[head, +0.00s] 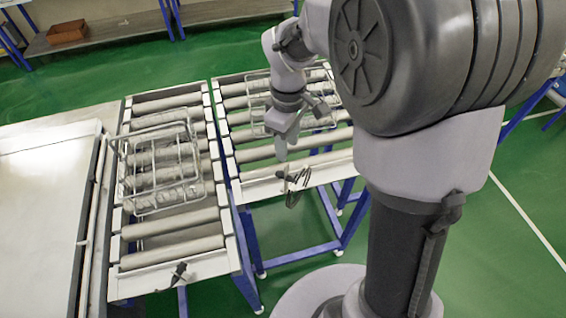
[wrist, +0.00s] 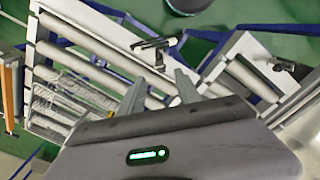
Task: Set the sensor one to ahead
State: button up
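Two dark sensors on small brackets sit at the front end rails of the roller conveyors. One sensor (head: 292,179) is on the right conveyor and the other sensor (head: 179,270) is on the left conveyor; no label shows which is sensor one. In the wrist view, one sensor (wrist: 155,44) lies just beyond the fingertips and another sensor (wrist: 283,65) is at the right. My gripper (head: 283,147) is above the front of the right conveyor, close to its sensor. In the wrist view my gripper (wrist: 160,87) has its fingers apart with nothing between them. I cannot tell which way the sensors face.
A wire basket (head: 126,163) rests on the left conveyor (head: 172,282). Another wire basket (head: 257,78) on the right conveyor (head: 333,172) is partly hidden by my arm. A pale table (head: 40,230) stands at the left. Green floor is clear in front of the conveyors.

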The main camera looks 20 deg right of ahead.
aim_at(286, 176)
notch_tip(286, 176, down, 14)
jog(key=b, duration=0.3)
jog(key=shift+w+r, duration=0.1)
jog(key=shift+r, duration=0.1)
jog(key=shift+c, duration=0.2)
grip_shut()
